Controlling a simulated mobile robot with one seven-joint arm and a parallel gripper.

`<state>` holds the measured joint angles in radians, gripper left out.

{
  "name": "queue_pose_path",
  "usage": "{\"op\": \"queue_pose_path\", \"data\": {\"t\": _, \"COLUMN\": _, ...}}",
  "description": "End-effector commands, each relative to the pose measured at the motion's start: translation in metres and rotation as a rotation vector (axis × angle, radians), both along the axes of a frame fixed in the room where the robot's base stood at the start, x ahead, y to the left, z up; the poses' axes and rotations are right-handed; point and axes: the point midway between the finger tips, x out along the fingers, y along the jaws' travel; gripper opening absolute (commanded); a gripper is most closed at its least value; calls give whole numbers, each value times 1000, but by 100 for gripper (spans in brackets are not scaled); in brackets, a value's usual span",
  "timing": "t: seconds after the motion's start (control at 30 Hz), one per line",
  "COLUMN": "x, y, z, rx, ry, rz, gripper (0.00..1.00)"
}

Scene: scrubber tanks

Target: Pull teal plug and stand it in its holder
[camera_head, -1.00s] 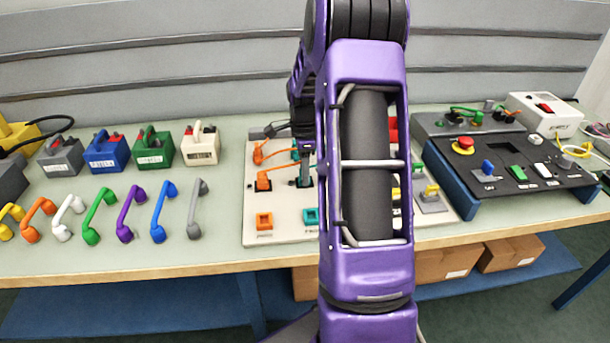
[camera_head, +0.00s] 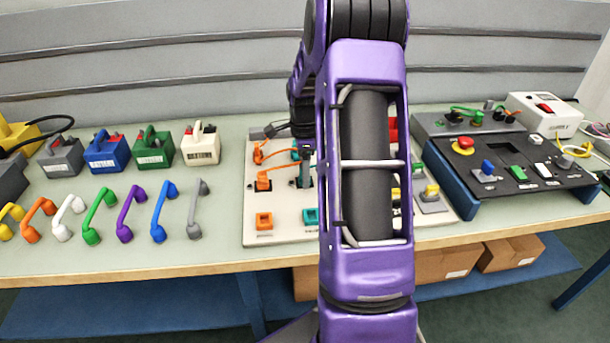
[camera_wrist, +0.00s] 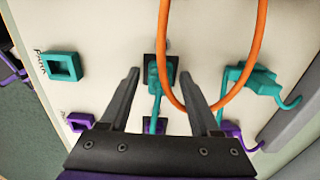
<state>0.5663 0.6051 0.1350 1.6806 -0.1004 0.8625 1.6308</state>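The teal plug (camera_wrist: 154,78) sits in a dark square socket on the pale board in the wrist view, with a teal cord running from it toward my gripper. My gripper (camera_wrist: 158,76) is open, with one finger on each side of the plug and a visible gap to each. The teal holder (camera_wrist: 62,66), a square open frame marked PARK, is at the left of the wrist view and looks empty. The holder (camera_head: 311,217) also shows near the board's front edge in the head view. My arm hides much of the board there.
An orange cable (camera_wrist: 261,35) loops across the plug area close to the right finger. A second teal connector (camera_wrist: 252,80) is right of the plug. Purple fittings (camera_wrist: 80,122) lie nearby. An orange holder (camera_head: 264,221) stands left of the teal one; coloured handles (camera_head: 163,212) line the bench.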

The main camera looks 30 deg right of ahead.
Motion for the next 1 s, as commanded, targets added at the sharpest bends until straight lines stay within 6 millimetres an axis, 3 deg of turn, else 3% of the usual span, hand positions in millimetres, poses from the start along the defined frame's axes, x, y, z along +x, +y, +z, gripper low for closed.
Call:
{"op": "queue_pose_path", "data": {"t": 0.03, "x": 0, "y": 0, "z": 0, "rx": 0, "ry": 0, "rz": 0, "gripper": 74}}
{"op": "queue_pose_path", "data": {"t": 0.2, "x": 0, "y": 0, "z": 0, "rx": 0, "ry": 0, "rz": 0, "gripper": 100}}
{"op": "queue_pose_path", "data": {"t": 0.43, "x": 0, "y": 0, "z": 1, "rx": -1, "ry": 0, "rz": 0, "gripper": 100}}
{"op": "queue_pose_path", "data": {"t": 0.57, "x": 1, "y": -1, "z": 12, "rx": -2, "ry": -2, "rz": 1, "gripper": 100}}
{"op": "queue_pose_path", "data": {"t": 1.0, "x": 1, "y": 0, "z": 113, "rx": -3, "ry": -3, "rz": 0, "gripper": 100}}
